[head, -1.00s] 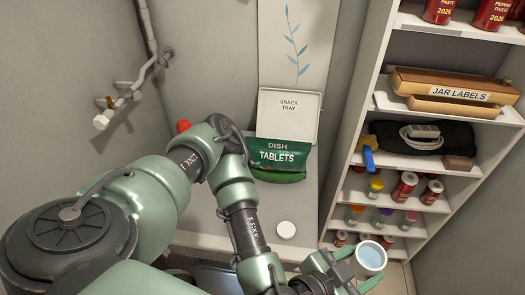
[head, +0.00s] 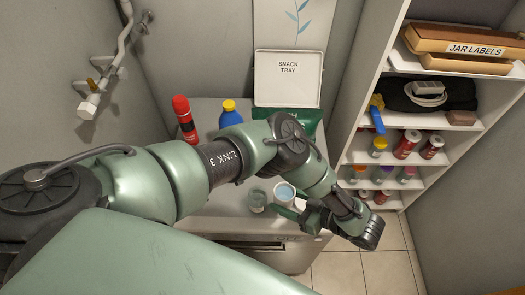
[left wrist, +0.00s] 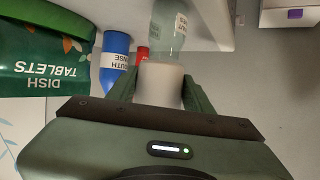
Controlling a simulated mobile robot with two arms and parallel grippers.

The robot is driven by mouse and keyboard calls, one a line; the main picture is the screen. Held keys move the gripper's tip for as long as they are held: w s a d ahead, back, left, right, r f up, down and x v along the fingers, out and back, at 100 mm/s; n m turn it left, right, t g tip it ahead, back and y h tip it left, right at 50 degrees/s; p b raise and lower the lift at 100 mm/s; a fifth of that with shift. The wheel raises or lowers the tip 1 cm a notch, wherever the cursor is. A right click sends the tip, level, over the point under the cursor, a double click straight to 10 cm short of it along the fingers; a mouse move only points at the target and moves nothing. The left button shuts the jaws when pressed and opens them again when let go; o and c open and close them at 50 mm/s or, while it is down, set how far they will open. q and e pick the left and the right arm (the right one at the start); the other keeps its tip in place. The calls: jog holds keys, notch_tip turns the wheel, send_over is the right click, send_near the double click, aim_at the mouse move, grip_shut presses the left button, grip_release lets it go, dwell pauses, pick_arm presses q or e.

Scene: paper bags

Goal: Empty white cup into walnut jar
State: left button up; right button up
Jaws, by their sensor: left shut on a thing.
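My left gripper (head: 292,208) is shut on a white cup (head: 284,193) holding light-blue liquid. The cup looks upright, above or at the counter's front part. A clear glass jar (head: 257,199) stands just left of the cup in the head view. In the left wrist view the cup (left wrist: 160,84) sits between the two green fingers. The glass jar (left wrist: 172,25) is right behind it, with small labels I cannot read. I cannot tell whether it is the walnut jar, or whether cup and jar touch. My right gripper is not in view.
On the counter (head: 225,222) stand a red bottle (head: 184,119), a blue bottle with yellow cap (head: 230,114), a green dish tablets bag (head: 300,118), partly hidden by my arm, and a snack tray (head: 288,80). A loaded shelf (head: 365,150) stands at right.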

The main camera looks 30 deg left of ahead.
pick_arm(q)
jog(key=shift+a+f, duration=0.15)
jog(key=shift+a, duration=0.6)
jog(key=shift+s+d+r+h, duration=0.1)
jog(key=shift+d+r+h, duration=0.25)
jog(key=shift+d+h, duration=0.35)
jog(key=shift+s+a+h, duration=0.15)
jog(key=shift+a+h, duration=0.25)
jog(key=shift+h, duration=0.5)
jog(key=a+h, duration=0.1)
jog(key=a+f+h, duration=0.1)
jog(key=h, duration=0.1)
jog(key=shift+a+f+n, duration=0.15)
jog(key=shift+n, duration=0.15)
jog(key=shift+d+h, duration=0.3)
jog(key=shift+h, duration=0.6)
jog(key=shift+w+d, duration=0.2)
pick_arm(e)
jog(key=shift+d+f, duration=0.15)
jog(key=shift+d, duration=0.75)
